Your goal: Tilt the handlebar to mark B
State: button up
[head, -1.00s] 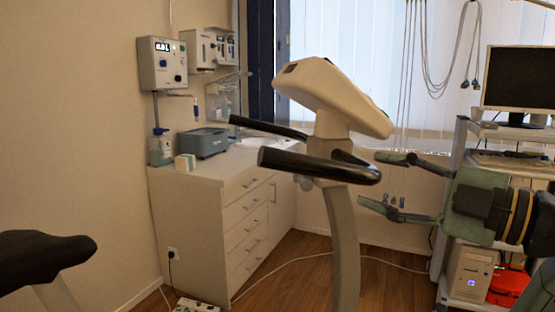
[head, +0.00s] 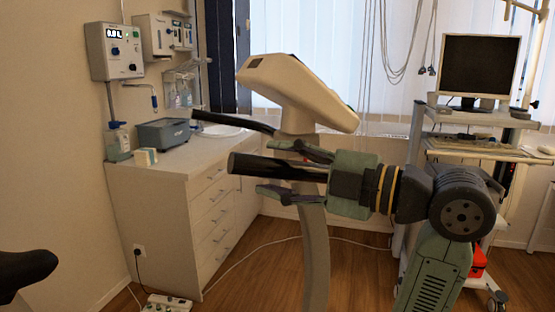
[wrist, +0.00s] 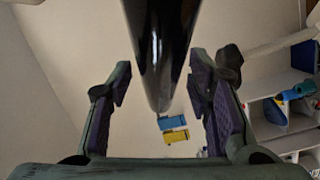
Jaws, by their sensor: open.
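The handlebar (head: 265,167) is a black bar on an exercise bike, below its beige console (head: 290,92). A second black grip (head: 232,122) reaches out to the upper left behind it. My gripper (head: 285,172) is open, with one finger above and one below the near bar in the head view. In the wrist view the black bar (wrist: 162,45) comes down between my spread fingers (wrist: 162,95), with gaps on both sides. I cannot tell whether anything touches. My gripper hides the right part of the bar. I see no mark B.
The bike post (head: 316,250) stands below the bar. A white cabinet (head: 170,215) with drawers is behind at left. A trolley with a monitor (head: 480,65) stands at right. A bike saddle (head: 25,270) is at lower left. A cable crosses the floor.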

jog(key=shift+w+a, duration=0.15)
jog(key=shift+a, duration=0.15)
jog(key=shift+c, duration=0.3)
grip_shut()
dwell(0.5)
